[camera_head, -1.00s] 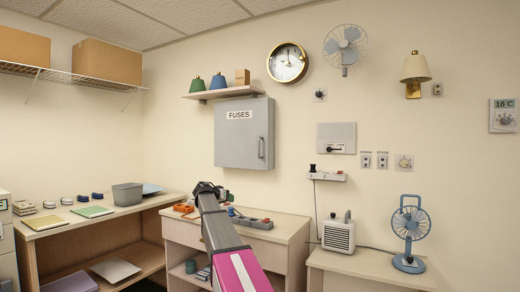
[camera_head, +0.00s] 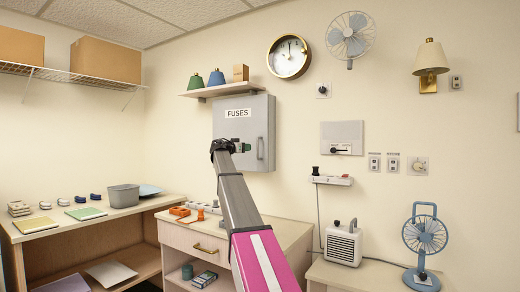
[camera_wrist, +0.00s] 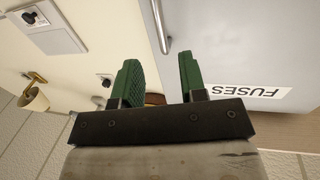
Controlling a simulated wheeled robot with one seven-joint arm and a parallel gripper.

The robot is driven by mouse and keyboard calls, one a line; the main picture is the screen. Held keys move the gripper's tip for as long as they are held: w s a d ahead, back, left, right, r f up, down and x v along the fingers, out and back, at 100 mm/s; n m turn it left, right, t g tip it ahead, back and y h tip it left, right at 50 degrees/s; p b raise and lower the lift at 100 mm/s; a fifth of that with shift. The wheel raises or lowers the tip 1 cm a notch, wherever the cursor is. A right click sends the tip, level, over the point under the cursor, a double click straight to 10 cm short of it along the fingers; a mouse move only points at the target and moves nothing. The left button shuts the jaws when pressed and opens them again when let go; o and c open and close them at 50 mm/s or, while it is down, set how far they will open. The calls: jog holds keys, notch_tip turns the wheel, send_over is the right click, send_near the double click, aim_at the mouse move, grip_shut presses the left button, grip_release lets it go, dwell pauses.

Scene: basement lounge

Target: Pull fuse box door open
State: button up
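The grey fuse box (camera_head: 252,104), labelled FUSES, hangs on the wall with its door closed flat. Its vertical bar handle (camera_head: 260,148) is near the door's right edge. My gripper (camera_head: 238,146) is raised in front of the lower door, just left of the handle in the head view. In the wrist view, the two green fingers of my gripper (camera_wrist: 160,62) are spread with nothing between them. The handle (camera_wrist: 161,22) lies beyond the fingertips, lined up with the gap. The door (camera_wrist: 245,45) and its upside-down label fill the right side there.
A shelf (camera_head: 222,90) with lamps and a small box is just above the fuse box. A wooden desk (camera_head: 290,228) with small items stands below. A grey switch panel (camera_head: 342,137) is on the wall to the right.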

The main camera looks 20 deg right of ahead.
aim_at(258, 147)
jog(key=x, duration=1)
jog(key=shift+d, duration=0.1)
jog(key=shift+c, duration=0.4)
grip_shut()
